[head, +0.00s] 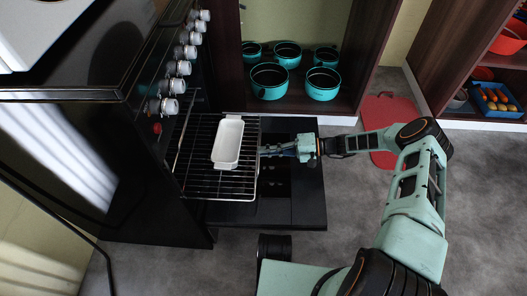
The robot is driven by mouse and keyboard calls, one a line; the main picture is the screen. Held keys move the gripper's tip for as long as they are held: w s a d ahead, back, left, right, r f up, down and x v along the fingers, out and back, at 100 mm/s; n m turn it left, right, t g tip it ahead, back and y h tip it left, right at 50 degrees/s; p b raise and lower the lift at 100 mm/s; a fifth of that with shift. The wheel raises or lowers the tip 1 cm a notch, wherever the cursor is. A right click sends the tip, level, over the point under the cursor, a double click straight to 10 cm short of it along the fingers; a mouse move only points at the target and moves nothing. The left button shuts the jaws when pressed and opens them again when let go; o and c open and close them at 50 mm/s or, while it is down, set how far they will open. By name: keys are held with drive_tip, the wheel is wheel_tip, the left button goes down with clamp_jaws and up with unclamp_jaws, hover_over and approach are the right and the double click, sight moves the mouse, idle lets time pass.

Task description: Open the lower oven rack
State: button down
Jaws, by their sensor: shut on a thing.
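A wire oven rack (208,185) sticks out of the black oven (150,190) in the head view. A white rectangular baking dish (228,140) stands on the rack. My gripper (264,151) is at the rack's outer right edge, beside the dish, and is shut on that edge. The fingertips are small and partly hard to make out there. A second wire edge (183,128) shows at the oven opening, left of the dish. The black oven door (308,185) lies open and flat under the rack and my gripper.
Control knobs (184,52) line the oven's front. Several teal pots (270,82) stand in an open cabinet behind. A red board-like thing (380,108) lies on the floor beyond my arm. Grey floor (335,250) is bare in front of the door.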

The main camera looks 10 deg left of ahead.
drive_tip(key=shift+w+d, duration=0.1)
drive_tip(key=shift+d, duration=0.3)
drive_tip(key=c, duration=2.1)
unclamp_jaws()
drive_tip(key=v, duration=1.2)
drive_tip(key=shift+r, duration=0.1)
